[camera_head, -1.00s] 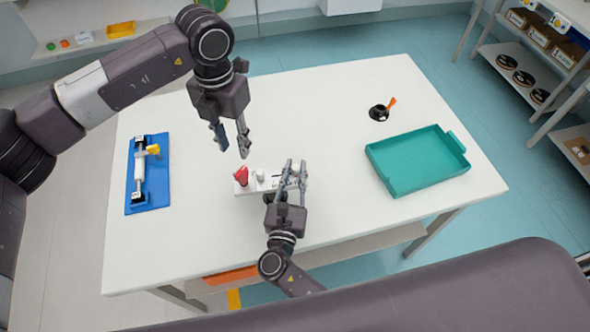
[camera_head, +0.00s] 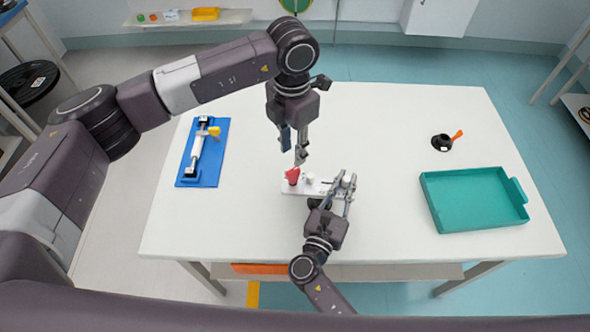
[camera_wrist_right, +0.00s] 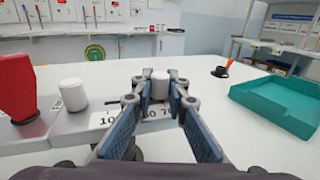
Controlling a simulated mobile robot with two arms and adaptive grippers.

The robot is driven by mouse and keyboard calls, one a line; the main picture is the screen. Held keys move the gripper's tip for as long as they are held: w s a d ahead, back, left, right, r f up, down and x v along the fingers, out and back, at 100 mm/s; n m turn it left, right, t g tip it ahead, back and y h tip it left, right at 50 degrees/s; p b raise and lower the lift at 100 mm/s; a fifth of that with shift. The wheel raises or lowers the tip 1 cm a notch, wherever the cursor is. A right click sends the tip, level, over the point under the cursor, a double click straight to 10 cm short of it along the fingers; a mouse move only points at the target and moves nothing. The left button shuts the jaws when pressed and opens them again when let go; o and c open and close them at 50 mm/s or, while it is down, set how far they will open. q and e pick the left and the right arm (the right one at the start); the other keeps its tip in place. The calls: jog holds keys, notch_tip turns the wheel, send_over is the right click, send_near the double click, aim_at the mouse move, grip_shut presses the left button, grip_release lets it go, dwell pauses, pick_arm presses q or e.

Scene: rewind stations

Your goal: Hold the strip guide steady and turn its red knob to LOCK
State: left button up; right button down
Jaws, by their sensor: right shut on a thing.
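The strip guide (camera_head: 303,189) is a short white bar lying near the middle of the table. Its red knob (camera_head: 292,176) stands at the bar's left end and shows large at the left edge of the right wrist view (camera_wrist_right: 18,90). My right gripper (camera_head: 343,186) is shut on the guide's right part, its fingers either side of a white post (camera_wrist_right: 160,82) in the wrist view. My left gripper (camera_head: 293,150) is open and empty, pointing down just above and behind the red knob. Printed figures show on the guide, but no LOCK mark is legible.
A blue board (camera_head: 210,165) with a white roller and yellow knob lies at the left. A teal tray (camera_head: 432,206) stands at the right. A small black holder (camera_head: 441,143) with an orange piece sits behind the tray. The table's far middle is clear.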

aim_at(293, 170)
pick_arm(q)
notch_tip(293, 170, down, 9)
jog(key=shift+f, duration=0.1)
jog(key=shift+c, duration=0.6)
grip_shut()
